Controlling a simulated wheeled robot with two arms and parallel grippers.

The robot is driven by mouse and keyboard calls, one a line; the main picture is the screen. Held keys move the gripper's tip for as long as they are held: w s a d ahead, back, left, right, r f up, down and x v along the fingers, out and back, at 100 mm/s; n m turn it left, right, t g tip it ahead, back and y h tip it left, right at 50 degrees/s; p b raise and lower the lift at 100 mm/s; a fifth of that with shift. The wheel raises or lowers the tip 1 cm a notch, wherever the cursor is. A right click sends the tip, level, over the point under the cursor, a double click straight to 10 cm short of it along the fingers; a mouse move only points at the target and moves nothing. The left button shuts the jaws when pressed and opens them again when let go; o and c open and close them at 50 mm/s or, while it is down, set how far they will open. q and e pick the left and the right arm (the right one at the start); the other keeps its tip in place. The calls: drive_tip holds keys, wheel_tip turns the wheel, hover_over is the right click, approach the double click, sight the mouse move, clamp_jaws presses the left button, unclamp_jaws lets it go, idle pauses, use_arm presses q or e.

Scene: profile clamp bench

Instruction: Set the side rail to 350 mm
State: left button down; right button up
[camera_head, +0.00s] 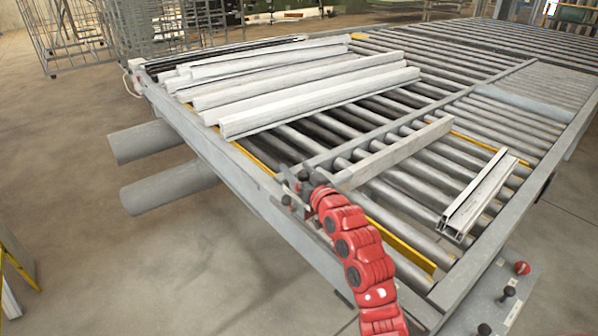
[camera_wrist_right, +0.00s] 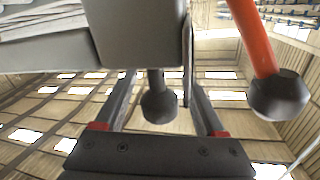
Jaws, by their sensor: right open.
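A grey bar (camera_head: 395,152), which looks like the side rail, lies across the rollers near the middle of the bench. Its near end is by the bench's front edge, where a clamp with small dark knobs (camera_head: 296,182) sits. My right gripper (camera_head: 305,192) is at this clamp, partly hidden by my red arm. In the right wrist view, my open right gripper (camera_wrist_right: 160,88) has a dark knob (camera_wrist_right: 158,107) on a short stem between its fingers. No clear contact shows. A grey block (camera_wrist_right: 140,30) is above the knob. No scale figures are readable. My left gripper is out of view.
Several white profiles (camera_head: 300,85) lie on the rollers at the left. A short channel profile (camera_head: 480,195) lies at the right. An orange-red lever with a black ball end (camera_wrist_right: 280,97) hangs right of my gripper. A red knob (camera_head: 522,268) stands at the bench's near right.

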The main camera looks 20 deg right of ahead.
drive_tip(key=shift+s, duration=0.1)
drive_tip(key=s+d, duration=0.2)
drive_tip(key=s, duration=1.5)
drive_tip(key=shift+d+p, duration=0.35)
